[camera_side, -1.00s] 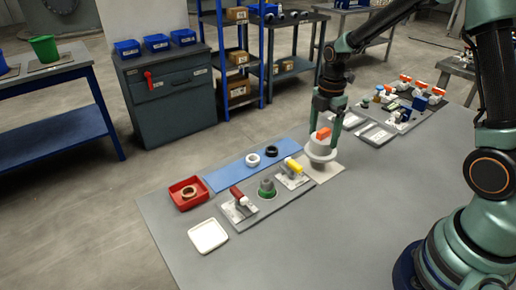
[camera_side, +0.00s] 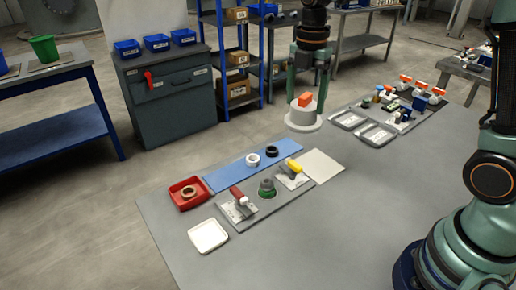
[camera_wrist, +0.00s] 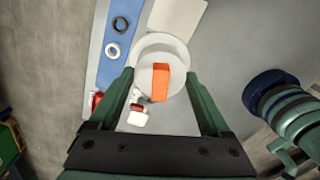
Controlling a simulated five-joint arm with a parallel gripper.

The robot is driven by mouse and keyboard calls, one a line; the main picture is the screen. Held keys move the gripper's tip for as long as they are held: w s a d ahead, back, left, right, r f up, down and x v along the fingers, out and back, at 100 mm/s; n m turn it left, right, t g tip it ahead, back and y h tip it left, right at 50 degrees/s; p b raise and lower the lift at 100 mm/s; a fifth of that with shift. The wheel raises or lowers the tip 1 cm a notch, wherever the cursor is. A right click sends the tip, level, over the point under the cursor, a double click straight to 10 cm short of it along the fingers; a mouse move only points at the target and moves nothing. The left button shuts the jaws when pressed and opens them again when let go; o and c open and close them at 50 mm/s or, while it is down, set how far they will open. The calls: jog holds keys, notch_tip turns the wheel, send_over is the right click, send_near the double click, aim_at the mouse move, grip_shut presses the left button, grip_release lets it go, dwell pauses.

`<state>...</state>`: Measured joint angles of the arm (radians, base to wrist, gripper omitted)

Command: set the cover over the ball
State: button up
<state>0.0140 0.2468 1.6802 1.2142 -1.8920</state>
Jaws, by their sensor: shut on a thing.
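The cover (camera_side: 303,120) is a pale grey round piece with a wide rim and an orange block handle (camera_side: 305,99) on top. My gripper (camera_side: 304,98) is shut on that handle and holds the cover upright in the air, behind the bench's back edge in the side view. In the wrist view the cover (camera_wrist: 150,50) and its orange handle (camera_wrist: 160,82) sit between my fingers. A grey rounded piece in a green ring (camera_side: 267,187) stands on the grey fixture plate (camera_side: 246,216). I cannot tell whether this is the ball.
Red-handled (camera_side: 238,194) and yellow-handled (camera_side: 292,165) clamps flank the green ring. A bare pale mat (camera_side: 324,166) lies to the right. A blue mat (camera_side: 225,178) holds white and black rings. A red tray (camera_side: 187,193) and white tray (camera_side: 208,236) stand left. The bench's front right is clear.

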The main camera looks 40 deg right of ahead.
aim_at(268, 181)
jog(key=s+a+f+n, duration=0.1)
jog(key=a+f+n, duration=0.4)
jog(key=a, duration=0.7)
jog(key=shift+s+d+f, duration=0.1)
jog(key=shift+f, duration=2.55)
jog(key=shift+s+d+f, duration=0.1)
jog(key=shift+f, duration=2.55)
jog(key=shift+f, duration=0.25)
jog(key=o, duration=1.3)
jog(key=shift+c, duration=0.2)
notch_tip(268, 181, up, 8)
jog(key=shift+f, duration=0.25)
jog(key=shift+r, duration=0.1)
